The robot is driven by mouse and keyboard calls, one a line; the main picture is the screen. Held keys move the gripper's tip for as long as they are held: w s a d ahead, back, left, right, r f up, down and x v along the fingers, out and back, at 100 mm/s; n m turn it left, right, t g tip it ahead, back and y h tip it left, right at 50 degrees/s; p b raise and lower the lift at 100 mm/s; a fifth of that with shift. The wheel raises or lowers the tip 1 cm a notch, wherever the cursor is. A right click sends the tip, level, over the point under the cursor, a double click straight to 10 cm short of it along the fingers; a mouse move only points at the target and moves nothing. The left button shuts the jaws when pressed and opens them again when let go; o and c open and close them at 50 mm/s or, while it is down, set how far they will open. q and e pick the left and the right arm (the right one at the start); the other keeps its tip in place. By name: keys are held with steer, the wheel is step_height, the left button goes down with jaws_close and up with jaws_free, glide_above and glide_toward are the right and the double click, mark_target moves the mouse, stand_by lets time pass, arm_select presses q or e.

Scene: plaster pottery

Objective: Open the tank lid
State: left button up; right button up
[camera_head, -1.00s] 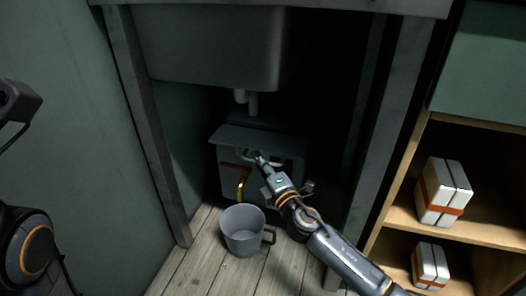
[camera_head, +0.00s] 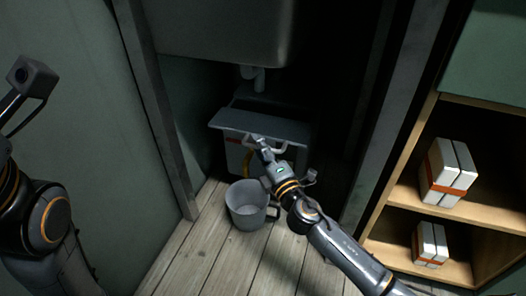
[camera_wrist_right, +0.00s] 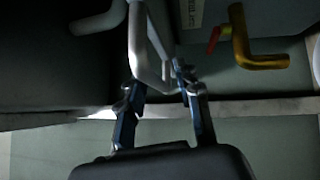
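The tank (camera_head: 236,155) is a pale box under the sink, with a flat grey lid (camera_head: 237,122) at its top front. A dark gap shows behind the lid's upper edge. A light U-shaped handle (camera_head: 279,149) shows at the lid; the right wrist view shows it larger (camera_wrist_right: 137,45). My right gripper (camera_head: 259,143) is at this handle. In the wrist view its two fingers (camera_wrist_right: 156,85) stand on either side of the handle and appear closed around it. The gripper covers part of the tank front. My left arm shows at the left edge; its gripper's fingers are not in view.
A grey mug (camera_head: 247,208) stands on the wooden floor just in front of the tank. A yellow tap (camera_wrist_right: 243,45) shows in the wrist view. The sink basin (camera_head: 225,30) and pipe (camera_head: 258,80) are above. A shelf (camera_head: 400,200) with white boxes stands at right.

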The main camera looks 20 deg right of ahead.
steer(key=v, duration=1.2)
